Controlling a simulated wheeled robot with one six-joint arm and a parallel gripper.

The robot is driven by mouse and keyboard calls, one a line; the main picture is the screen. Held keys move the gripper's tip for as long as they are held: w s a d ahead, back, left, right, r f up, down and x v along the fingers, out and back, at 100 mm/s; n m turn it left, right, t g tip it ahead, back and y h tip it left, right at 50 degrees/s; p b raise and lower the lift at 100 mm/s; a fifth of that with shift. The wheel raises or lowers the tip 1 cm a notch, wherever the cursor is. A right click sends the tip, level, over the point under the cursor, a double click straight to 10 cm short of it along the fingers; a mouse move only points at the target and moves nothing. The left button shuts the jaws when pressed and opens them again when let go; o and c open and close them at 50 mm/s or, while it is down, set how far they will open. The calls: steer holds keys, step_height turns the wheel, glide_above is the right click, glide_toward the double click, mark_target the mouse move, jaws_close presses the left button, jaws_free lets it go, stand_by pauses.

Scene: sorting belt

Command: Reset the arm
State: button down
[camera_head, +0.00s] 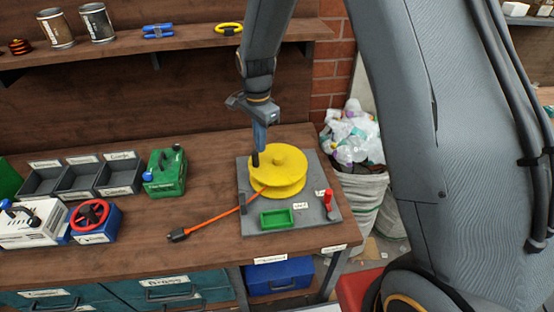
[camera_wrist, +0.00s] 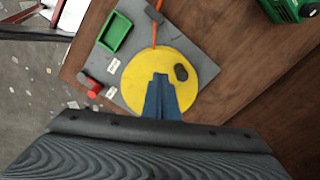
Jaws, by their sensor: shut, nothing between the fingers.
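My gripper (camera_head: 259,135) points down over the yellow spool (camera_head: 283,172), near its black peg (camera_head: 255,159). It is shut with nothing between its fingers. In the wrist view my blue fingers (camera_wrist: 161,80) lie across the yellow spool (camera_wrist: 190,62), with the black peg (camera_wrist: 181,72) to their right. I cannot tell whether the fingertips touch the spool. My arm rises from the right of the head view and bends down over the bench.
The spool sits on a grey board (camera_head: 250,216) with a green tray (camera_head: 277,218), a red lever (camera_head: 328,201) and an orange cable (camera_head: 215,218). Left are grey bins (camera_head: 79,181), a green canister (camera_head: 165,172) and a red-wheeled device (camera_head: 92,219). A shelf (camera_head: 180,44) runs behind.

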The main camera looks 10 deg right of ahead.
stand_by(0.3)
steer(key=s+d+f+n+b, duration=0.1)
steer(key=s+d+n+b, duration=0.4)
steer(key=s, duration=0.4)
steer(key=s+d+f+n+t+b, duration=0.1)
steer(key=s+d+n+b, duration=0.5)
steer(key=s+d+n, duration=0.1)
steer(key=shift+s+d+f, duration=0.3)
steer(key=shift+s+d, duration=0.5)
steer(key=shift+s, duration=0.2)
